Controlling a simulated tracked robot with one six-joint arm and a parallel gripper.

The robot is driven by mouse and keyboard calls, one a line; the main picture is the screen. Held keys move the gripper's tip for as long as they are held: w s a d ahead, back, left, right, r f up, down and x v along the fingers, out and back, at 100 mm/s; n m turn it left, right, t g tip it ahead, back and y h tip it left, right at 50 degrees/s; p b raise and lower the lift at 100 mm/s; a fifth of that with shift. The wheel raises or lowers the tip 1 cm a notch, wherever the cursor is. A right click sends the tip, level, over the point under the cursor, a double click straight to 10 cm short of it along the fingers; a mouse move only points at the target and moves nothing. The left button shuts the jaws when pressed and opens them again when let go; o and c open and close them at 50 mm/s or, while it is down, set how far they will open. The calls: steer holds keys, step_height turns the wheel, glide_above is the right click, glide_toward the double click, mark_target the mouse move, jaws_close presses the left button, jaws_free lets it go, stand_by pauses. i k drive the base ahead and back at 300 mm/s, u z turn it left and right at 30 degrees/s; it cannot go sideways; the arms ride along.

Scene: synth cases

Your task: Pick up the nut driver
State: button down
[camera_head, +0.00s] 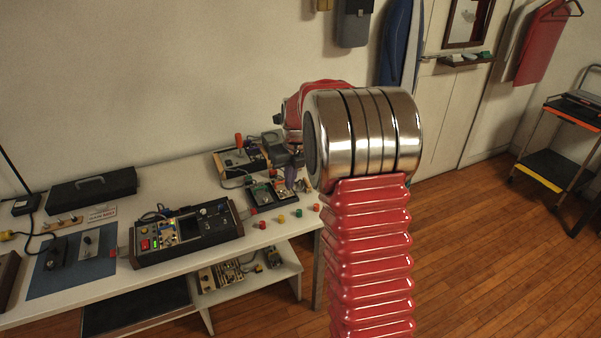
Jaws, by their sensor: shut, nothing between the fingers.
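I cannot make out the nut driver for certain. An upright orange handle (239,141) shows at a dark box at the back right of the white workbench (150,173); I cannot tell whether it belongs to the nut driver. My gripper (291,182) is small in view, in front of my arm's large metal joint. It points down over the right end of the bench, above or beside a dark tray (262,207) of small coloured parts. It looks shut and empty. My arm hides part of the bench's right end.
A control box (188,231) with knobs stands mid-bench, beside a blue mat (72,265) with small devices. A black case (92,190) lies at the back left. Several coloured caps (281,218) lie near the front edge. A cart (560,145) stands far right; the wooden floor between is clear.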

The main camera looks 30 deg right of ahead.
mark_target(238, 136)
steer(key=u, duration=0.45)
steer(key=i, duration=1.15)
steer(key=z, duration=1.65)
